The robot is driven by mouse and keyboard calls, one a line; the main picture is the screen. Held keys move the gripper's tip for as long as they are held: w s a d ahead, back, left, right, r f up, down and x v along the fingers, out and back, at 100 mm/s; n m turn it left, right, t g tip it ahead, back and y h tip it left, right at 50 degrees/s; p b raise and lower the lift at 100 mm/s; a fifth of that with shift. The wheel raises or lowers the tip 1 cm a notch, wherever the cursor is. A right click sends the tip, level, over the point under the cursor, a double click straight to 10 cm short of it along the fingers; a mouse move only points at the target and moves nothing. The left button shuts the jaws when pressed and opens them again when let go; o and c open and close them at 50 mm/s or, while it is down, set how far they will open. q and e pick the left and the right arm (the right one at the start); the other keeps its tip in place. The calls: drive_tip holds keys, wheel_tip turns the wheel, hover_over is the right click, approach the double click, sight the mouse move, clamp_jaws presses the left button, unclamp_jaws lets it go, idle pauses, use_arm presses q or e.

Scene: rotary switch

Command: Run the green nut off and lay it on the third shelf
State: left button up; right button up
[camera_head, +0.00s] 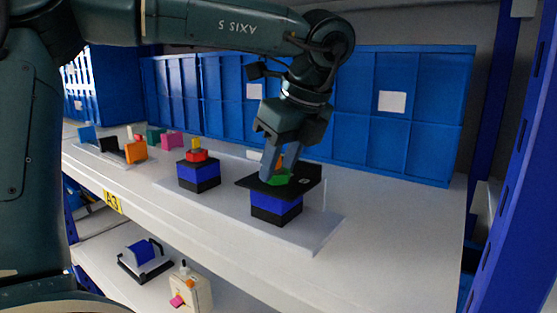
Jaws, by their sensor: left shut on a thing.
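The green nut (281,180) sits on a black plate (306,183) on top of a blue and black block (277,205). My left gripper (279,172) reaches down from above and is shut on the green nut. An orange part shows between its fingers, above the nut. Part of the nut is hidden by the fingers. My right gripper is not in view.
A second blue and black block with a red top and yellow post (197,170) stands to the left. Both blocks stand on a pale board (322,228) on the white shelf (400,220). Several coloured pieces (136,150) lie farther left. A lower shelf (105,250) holds a blue and black device (143,258). Blue bins line the back.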

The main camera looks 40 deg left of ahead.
use_arm(q)
drive_tip(key=shift+n+g, duration=0.4)
drive_tip(key=shift+n, duration=0.5)
drive_tip(key=o, duration=1)
drive_tip(key=shift+o, duration=0.2)
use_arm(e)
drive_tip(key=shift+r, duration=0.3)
